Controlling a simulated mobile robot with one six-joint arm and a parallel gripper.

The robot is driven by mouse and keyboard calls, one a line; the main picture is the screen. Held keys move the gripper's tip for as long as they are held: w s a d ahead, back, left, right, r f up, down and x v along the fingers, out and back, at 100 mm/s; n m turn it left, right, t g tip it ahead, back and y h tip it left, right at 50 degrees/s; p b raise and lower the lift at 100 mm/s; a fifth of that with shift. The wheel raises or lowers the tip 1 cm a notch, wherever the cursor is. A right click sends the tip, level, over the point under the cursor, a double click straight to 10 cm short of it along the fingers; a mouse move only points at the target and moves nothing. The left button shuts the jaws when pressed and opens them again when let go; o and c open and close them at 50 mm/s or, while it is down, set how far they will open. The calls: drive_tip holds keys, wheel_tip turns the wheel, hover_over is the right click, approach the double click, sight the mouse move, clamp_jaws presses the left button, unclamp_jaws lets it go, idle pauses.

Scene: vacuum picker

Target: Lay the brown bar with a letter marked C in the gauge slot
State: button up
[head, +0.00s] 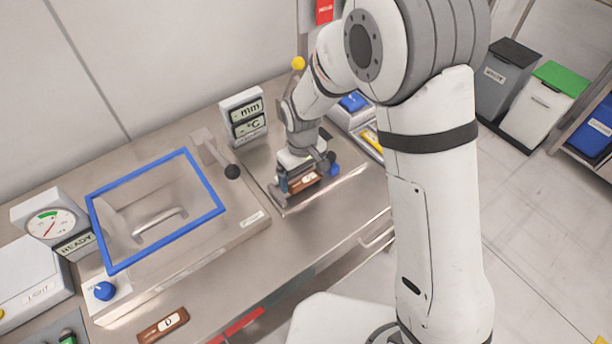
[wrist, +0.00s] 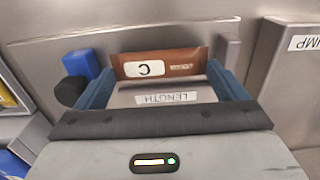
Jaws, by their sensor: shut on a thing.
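The brown bar (wrist: 190,65) has a white label with the letter C, upside down in the wrist view. In the head view the bar (head: 304,182) shows low between my fingers. My gripper (head: 300,180) is shut on it, with a blue finger at each end in the wrist view (wrist: 165,85). The gauge (wrist: 180,98), marked LENGTH, is directly by the bar. Its metal block (wrist: 228,52) stands to the right of the bar, and a blue and black knob (wrist: 82,75) is to the left. I cannot tell whether the bar touches the slot floor.
A readout box (head: 243,115) with mm and °C displays stands behind the gauge. The blue-framed chamber (head: 150,262) is to the left, with a lever (head: 222,160) between. Another brown bar, marked D (head: 163,325), lies at the front left. Bins (head: 540,105) stand at right.

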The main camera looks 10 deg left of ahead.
sight(303, 178)
drive_tip(key=shift+f, duration=0.7)
drive_tip(key=o, duration=0.7)
drive_tip(key=shift+f, duration=0.15)
drive_tip(key=shift+c, duration=0.2)
wheel_tip(303, 178, up, 12)
drive_tip(key=b, duration=0.2)
drive_tip(key=s+d+r+m+t, duration=0.1)
drive_tip(key=s+d+r+m, duration=0.1)
drive_tip(key=d+r, duration=0.35)
drive_tip(key=s+d+r+m+t, duration=0.1)
drive_tip(key=d+r+m, duration=0.15)
drive_tip(key=d, duration=0.65)
drive_tip(key=s+d+r+m+t, duration=0.1)
drive_tip(key=s+d+m, duration=0.4)
drive_tip(key=s+d, duration=0.6)
drive_tip(key=d+r, duration=0.1)
drive_tip(key=d, duration=0.1)
drive_tip(key=shift+d+r, duration=0.2)
drive_tip(key=shift+d, duration=0.1)
